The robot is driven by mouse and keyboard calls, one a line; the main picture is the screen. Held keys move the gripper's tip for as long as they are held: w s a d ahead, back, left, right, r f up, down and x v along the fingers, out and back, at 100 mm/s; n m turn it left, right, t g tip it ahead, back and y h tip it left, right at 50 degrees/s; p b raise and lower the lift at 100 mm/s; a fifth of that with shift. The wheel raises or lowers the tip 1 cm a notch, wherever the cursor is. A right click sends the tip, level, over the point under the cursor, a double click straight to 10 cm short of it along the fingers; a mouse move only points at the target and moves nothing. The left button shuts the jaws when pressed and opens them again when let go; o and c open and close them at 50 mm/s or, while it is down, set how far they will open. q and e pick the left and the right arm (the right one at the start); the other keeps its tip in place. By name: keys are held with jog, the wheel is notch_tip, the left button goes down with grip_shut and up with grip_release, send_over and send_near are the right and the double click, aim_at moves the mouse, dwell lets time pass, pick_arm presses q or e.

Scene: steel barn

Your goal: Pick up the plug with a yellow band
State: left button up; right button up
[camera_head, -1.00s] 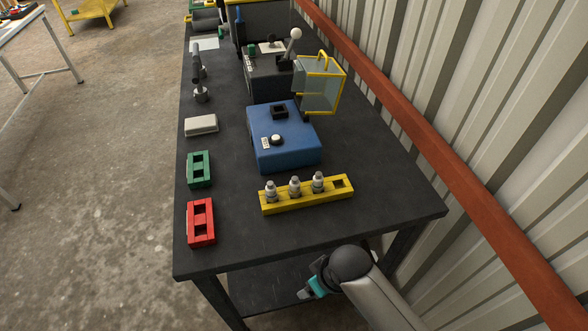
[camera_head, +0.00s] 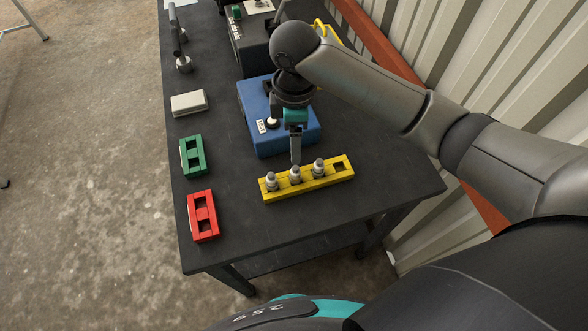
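A yellow rack (camera_head: 283,194) stands on the dark table and holds three grey-and-white plugs upright: a left plug (camera_head: 271,181), a middle plug (camera_head: 295,175) and a right plug (camera_head: 318,168). The slot at the rack's right end is empty. I cannot make out a yellow band on any plug. My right gripper (camera_head: 296,160) points down with its tip at the top of the middle plug in this view. I see it edge-on, so its finger gap is hidden, and I cannot tell whether it touches the plug. My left gripper is not in view.
A blue box (camera_head: 258,143) stands just behind the rack, partly hidden by my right arm. A red block (camera_head: 204,216), a green block (camera_head: 193,156) and a pale box (camera_head: 189,103) line the table's left side. The table front is clear.

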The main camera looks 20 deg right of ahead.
aim_at(296, 168)
notch_tip(296, 168, down, 8)
jog(key=shift+s+f+b, duration=0.1)
jog(key=shift+b, duration=0.25)
jog(key=shift+d+f, duration=0.1)
jog(key=shift+f, duration=2.9)
grip_shut()
